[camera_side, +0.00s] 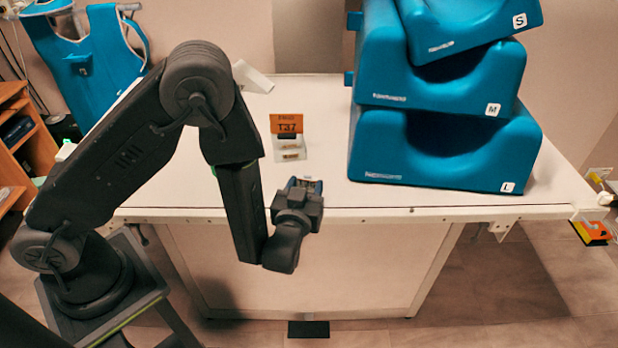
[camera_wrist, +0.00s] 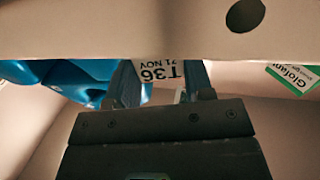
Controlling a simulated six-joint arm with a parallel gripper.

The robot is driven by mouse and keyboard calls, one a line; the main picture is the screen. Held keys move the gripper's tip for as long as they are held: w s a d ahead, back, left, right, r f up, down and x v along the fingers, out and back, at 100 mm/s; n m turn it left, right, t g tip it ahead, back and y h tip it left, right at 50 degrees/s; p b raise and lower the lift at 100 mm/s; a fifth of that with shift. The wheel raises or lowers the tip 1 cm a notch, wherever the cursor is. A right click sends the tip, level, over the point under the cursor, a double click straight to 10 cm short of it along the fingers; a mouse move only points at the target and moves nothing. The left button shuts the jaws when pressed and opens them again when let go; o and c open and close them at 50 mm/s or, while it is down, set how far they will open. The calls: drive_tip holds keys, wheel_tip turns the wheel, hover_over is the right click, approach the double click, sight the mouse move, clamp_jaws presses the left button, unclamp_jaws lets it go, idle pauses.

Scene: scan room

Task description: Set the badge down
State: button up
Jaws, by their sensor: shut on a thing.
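My gripper (camera_side: 305,186) is at the front edge of the table, in front of the wedge cushions' left side. In the wrist view my gripper (camera_wrist: 162,85) is shut on a small white badge (camera_wrist: 160,72), with a finger on each side of it. The badge shows "T36" and a date line, upside down in this view; its upper part is cut off by a pale surface. In the side view the badge is too small and hidden by the fingers to make out. An orange tag marked "T37" (camera_side: 287,123) stands on the white table (camera_side: 330,200), behind my gripper.
Large blue wedge cushions (camera_side: 440,150) marked S, M and L are stacked at the table's right. A small clear holder (camera_side: 290,149) is below the orange tag. A blue vest (camera_side: 85,60) hangs at the back left. Bare tabletop lies between the tag and cushions.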

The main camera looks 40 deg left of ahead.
sight(307, 186)
drive_tip(key=x, duration=0.3)
drive_tip(key=shift+w+a+f, duration=0.1)
drive_tip(key=shift+w, duration=0.05)
drive_tip(key=shift+f, duration=0.2)
drive_tip(key=o, duration=0.9)
